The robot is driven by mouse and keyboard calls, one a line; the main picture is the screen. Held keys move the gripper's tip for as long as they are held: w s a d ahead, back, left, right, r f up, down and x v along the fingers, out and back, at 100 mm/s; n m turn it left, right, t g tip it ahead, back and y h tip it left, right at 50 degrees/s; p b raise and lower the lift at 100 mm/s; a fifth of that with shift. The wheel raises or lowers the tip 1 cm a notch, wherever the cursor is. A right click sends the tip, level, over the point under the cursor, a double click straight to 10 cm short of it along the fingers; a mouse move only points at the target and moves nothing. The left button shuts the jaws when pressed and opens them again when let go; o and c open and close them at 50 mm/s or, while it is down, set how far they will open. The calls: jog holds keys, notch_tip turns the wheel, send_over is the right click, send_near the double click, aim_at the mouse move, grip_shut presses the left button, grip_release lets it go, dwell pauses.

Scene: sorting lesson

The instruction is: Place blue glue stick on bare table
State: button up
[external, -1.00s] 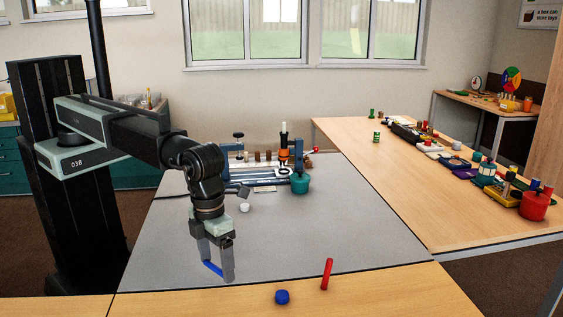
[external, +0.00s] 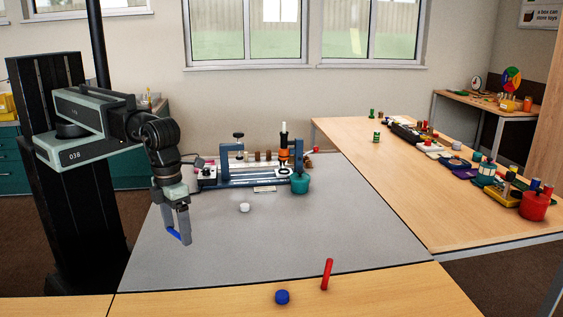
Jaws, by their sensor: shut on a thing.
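My gripper (external: 176,232) hangs over the left part of the grey mat (external: 330,225). It is shut on the blue glue stick (external: 174,236), which shows as a short blue bar between the fingers. The stick is tilted near the fingertips. I cannot tell exactly how high it is above the mat. Bare wooden table (external: 220,303) shows along the front edge, in front of the mat.
A white piece (external: 244,207) sits on the mat. Behind it are a blue rack (external: 240,177) and a teal pot (external: 300,183). The mat's right side is clear.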

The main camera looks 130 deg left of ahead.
aim_at(178, 233)
notch_tip(178, 233, up, 4)
jog(key=shift+f+p, duration=0.1)
jog(key=shift+p, duration=1.05)
jog(key=shift+f+b, duration=0.3)
